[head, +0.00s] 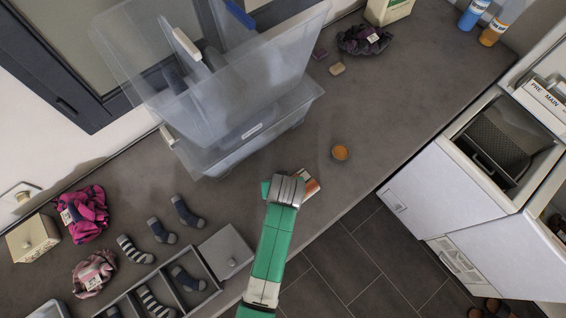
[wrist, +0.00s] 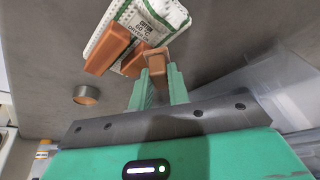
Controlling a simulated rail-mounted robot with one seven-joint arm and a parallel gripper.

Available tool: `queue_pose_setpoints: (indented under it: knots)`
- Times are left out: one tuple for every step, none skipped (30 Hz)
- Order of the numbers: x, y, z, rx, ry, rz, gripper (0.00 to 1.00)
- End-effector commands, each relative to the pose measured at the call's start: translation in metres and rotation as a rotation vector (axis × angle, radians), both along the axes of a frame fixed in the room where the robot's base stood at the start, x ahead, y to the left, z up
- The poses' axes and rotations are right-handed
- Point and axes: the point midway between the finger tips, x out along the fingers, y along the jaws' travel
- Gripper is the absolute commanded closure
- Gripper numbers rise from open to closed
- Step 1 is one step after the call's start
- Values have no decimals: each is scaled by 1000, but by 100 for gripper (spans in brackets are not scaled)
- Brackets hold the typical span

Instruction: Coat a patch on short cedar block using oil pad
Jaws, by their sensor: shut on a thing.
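A small brown piece with a paler tan edge, which looks like the oil pad (wrist: 155,55), is between the green fingertips of my gripper (wrist: 157,70) in the wrist view. Beside it, partly hidden, is a short orange-brown block, likely the short cedar block (wrist: 133,62). I cannot tell whether the pad touches it. A longer orange-brown block (wrist: 107,47) lies to the left. Both lie on or against a white, green-edged cloth (wrist: 160,18) with print. In the head view my gripper (head: 290,186) hides most of this; part of the cloth and orange-brown wood (head: 309,186) shows.
A round tin with orange-brown contents (head: 340,152) stands to the right, clear of my gripper; it also shows in the wrist view (wrist: 86,95). A clear plastic bin (head: 245,130) stands behind. Socks and a divided tray (head: 205,270) are left. The counter's front edge is close.

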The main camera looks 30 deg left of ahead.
Motion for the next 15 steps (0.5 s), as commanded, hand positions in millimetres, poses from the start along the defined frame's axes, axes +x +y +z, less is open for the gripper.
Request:
queue_pose_setpoints:
  knots:
    - [1,0,15,1,-5,-1,100]
    - [2,0,17,1,-4,-2,100]
    - [2,-1,21,1,-4,-2,100]
    - [2,-1,24,1,-4,-2,100]
    - [2,-1,26,1,-4,-2,100]
    - [2,-1,30,1,-4,-2,100]
    - [2,-1,33,0,-5,-2,100]
    - [2,-1,35,0,-5,-2,100]
    - [2,-1,39,1,-4,-3,100]
    - [2,-1,42,1,-4,-3,100]
    - [2,-1,45,1,-4,-3,100]
    - [2,-1,48,1,-4,-3,100]
    - [2,-1,51,1,-4,-3,100]
    - [2,-1,54,1,-4,-3,100]
    - [2,-1,57,1,-4,-3,100]
